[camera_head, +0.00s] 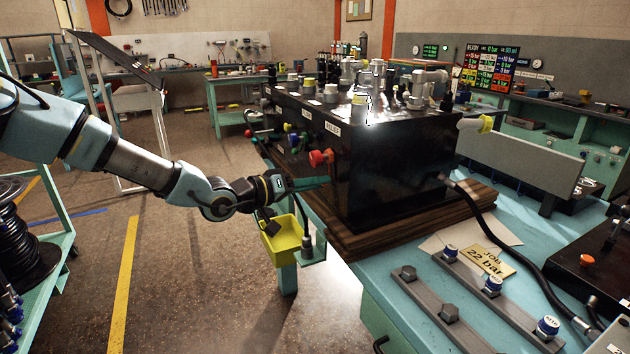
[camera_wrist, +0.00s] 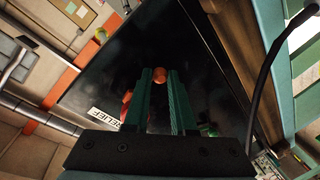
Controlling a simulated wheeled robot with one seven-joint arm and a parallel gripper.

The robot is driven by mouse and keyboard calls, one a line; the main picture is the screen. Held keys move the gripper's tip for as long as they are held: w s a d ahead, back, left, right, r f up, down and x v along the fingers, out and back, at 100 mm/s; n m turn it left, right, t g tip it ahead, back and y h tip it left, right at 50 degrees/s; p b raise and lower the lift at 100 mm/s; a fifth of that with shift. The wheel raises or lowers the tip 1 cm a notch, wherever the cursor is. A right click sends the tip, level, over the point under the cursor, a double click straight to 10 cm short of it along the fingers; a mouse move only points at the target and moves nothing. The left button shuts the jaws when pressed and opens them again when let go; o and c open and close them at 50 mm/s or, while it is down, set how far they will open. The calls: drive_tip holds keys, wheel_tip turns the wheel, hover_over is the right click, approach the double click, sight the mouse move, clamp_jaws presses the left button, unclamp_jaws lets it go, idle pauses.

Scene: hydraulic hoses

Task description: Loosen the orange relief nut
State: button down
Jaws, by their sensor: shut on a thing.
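The orange relief nut (camera_wrist: 159,74) shows in the wrist view as a small round orange end between the tips of my two green fingers. My gripper (camera_head: 322,182) reaches in from the left, low against the side of the black block (camera_head: 400,170). It also shows in the wrist view (camera_wrist: 160,82), shut on the nut. In the head view I cannot make out the nut at the fingertips. A red knob (camera_head: 320,157) sits just above the fingers on the same face. A RELIEF label (camera_head: 333,128) is above it, and shows left of the fingers in the wrist view (camera_wrist: 108,112).
A yellow bin (camera_head: 283,238) hangs just below my gripper. The block stands on a wooden base (camera_head: 390,238) on the teal bench. A black hose (camera_head: 500,245) runs along the right. A JOB 22 bar card (camera_head: 488,261) and metal bars with bolts lie in front.

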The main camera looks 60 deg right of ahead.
idle(0.3)
drive_tip(key=c, duration=0.7)
unclamp_jaws()
drive_tip(key=shift+c, duration=0.2)
drive_tip(key=shift+a, duration=0.1)
drive_tip(key=b+v, duration=0.3)
drive_tip(key=v, duration=0.7)
drive_tip(key=shift+w+a, duration=0.2)
drive_tip(key=shift+a, duration=0.1)
